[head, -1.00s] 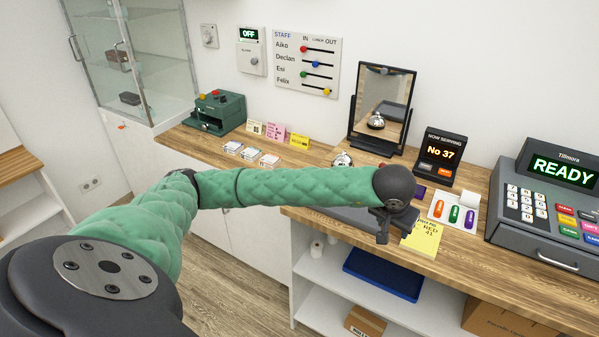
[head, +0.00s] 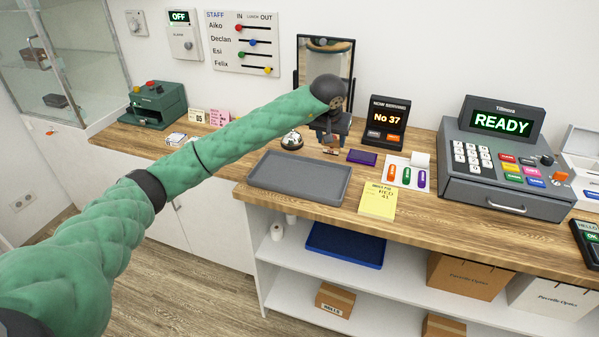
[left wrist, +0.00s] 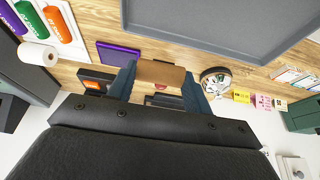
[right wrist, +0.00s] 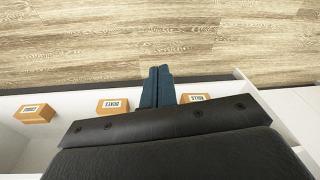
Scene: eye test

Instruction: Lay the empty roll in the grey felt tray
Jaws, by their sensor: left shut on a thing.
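The grey felt tray (head: 262,182) lies empty on the wooden counter, and its bare floor also shows in the left wrist view (left wrist: 215,22). My left gripper (head: 330,143) is beyond the tray's back edge, in front of the mirror. In the left wrist view its two blue fingers (left wrist: 160,85) are shut on the brown cardboard roll (left wrist: 161,73), which lies crosswise between them. The roll is partly hidden in the head view; its height above the counter is hard to tell. In the right wrist view my right gripper (right wrist: 158,75) has its fingers together with nothing between, above the floor.
A bell (head: 292,140) stands left of my left gripper and a purple pad (head: 362,157) lies to its right. Yellow notes (head: 377,200) lie right of the tray, with coloured capsules (head: 406,175) behind. The mirror (head: 325,60) and number display (head: 386,122) stand behind.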

